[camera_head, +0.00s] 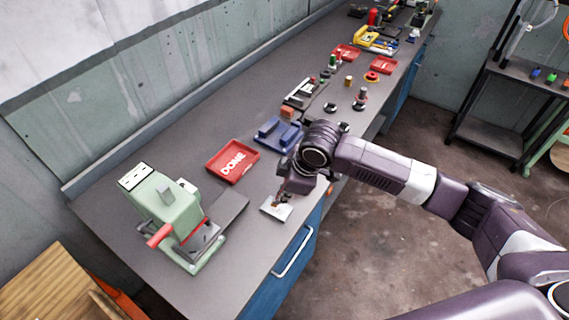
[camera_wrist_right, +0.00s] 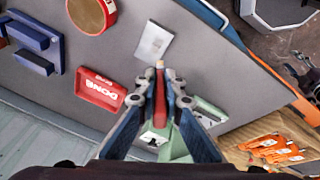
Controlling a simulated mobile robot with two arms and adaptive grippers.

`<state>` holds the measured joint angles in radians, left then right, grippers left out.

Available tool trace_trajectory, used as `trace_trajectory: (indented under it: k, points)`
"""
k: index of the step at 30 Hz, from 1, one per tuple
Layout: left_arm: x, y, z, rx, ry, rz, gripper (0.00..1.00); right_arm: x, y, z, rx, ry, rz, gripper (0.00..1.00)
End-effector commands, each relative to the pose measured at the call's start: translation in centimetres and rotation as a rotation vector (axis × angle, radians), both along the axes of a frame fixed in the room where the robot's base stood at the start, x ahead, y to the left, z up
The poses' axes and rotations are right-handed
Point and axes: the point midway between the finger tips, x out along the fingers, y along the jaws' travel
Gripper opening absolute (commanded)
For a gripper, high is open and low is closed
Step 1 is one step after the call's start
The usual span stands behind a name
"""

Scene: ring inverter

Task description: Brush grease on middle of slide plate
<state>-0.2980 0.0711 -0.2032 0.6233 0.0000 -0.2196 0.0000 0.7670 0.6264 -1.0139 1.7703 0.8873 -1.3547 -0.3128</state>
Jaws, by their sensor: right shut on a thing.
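The slide plate (camera_head: 283,214) is a small pale metal plate lying flat on the grey bench near its front edge. In the right wrist view the plate (camera_wrist_right: 153,40) lies just beyond the fingertips. My right gripper (camera_head: 284,197) is above the plate. In the wrist view, the right gripper (camera_wrist_right: 163,88) is shut on a slim brush (camera_wrist_right: 172,88) with a red handle. The brush's pale tip (camera_wrist_right: 160,64) points toward the plate's near end; I cannot tell whether it touches. My left gripper is not in view.
A red DONE tray (camera_head: 232,161) and a blue fixture (camera_head: 277,134) lie behind the gripper. A green press (camera_head: 172,210) with a red handle stands left. A round red tin with tan top (camera_wrist_right: 92,14) sits beside the plate.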

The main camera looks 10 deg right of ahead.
Motion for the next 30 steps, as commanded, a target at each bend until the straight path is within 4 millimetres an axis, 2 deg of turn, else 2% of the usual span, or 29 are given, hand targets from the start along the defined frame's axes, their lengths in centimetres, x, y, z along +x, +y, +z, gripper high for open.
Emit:
trace_trajectory:
  k: [1,9,30]
  points:
    - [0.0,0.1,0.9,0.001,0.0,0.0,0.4,0.1,0.0,0.9,0.001,0.0,-0.001,0.0]
    - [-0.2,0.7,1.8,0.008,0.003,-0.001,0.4,0.5,-0.1,2.6,0.001,-0.001,-0.005,0.0]
    - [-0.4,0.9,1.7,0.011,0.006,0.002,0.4,0.6,-0.2,2.7,0.001,0.0,-0.006,0.0]
